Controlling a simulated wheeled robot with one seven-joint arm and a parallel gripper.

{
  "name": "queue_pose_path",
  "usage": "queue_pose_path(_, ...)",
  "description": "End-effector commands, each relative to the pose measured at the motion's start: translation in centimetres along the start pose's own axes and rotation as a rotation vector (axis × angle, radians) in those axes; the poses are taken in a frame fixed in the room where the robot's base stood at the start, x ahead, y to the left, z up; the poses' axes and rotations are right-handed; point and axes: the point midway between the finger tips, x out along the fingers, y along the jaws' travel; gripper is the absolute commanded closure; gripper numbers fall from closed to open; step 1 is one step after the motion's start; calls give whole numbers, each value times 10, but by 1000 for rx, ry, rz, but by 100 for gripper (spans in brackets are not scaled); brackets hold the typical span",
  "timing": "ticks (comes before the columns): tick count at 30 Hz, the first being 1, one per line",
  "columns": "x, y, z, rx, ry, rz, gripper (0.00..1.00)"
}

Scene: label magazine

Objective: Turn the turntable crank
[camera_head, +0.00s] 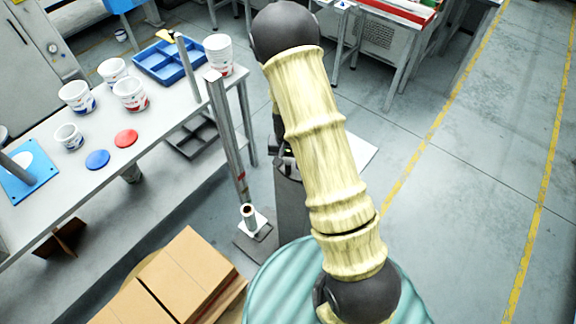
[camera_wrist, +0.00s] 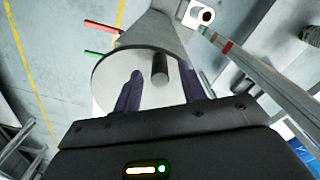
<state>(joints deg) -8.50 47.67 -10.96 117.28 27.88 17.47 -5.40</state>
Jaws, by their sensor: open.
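In the wrist view a round light grey crank disc (camera_wrist: 112,80) shows ahead of my gripper, with a short dark cylindrical handle (camera_wrist: 160,68) standing out from its face. My gripper (camera_wrist: 160,80) is open, with one dark finger on each side of the handle. Gaps show between the handle and both fingers, so it is not clamped. The fingers overlap the disc in the picture; I cannot tell whether they touch it. A grey tapered body (camera_wrist: 150,32) is behind the disc. In the head view my arm hides the gripper and crank.
A red rod (camera_wrist: 102,26) and a green rod (camera_wrist: 98,54) stick out left of the disc. A grey post (camera_head: 222,125) stands close by. The workbench (camera_head: 185,110) holds cups, lids and a blue tray (camera_head: 168,62). Cardboard boxes (camera_head: 195,265) lie below. Floor at right is clear.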

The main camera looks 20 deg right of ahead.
Motion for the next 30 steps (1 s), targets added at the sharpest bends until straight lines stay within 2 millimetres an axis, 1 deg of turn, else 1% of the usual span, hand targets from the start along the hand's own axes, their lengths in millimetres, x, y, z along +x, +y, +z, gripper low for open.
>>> queue_pose_path(3,16,0,1,0,-4,1,59)
queue_pose_path(7,28,1,1,1,-3,1,59)
queue_pose_path(12,35,0,0,-1,0,0,59)
queue_pose_path(18,35,0,0,-1,0,0,59)
queue_pose_path(20,35,0,0,-1,0,0,68)
queue_pose_path(24,35,0,0,-1,0,0,96)
queue_pose_path(25,35,0,0,-1,0,0,100)
queue_pose_path(30,35,0,0,-1,0,0,100)
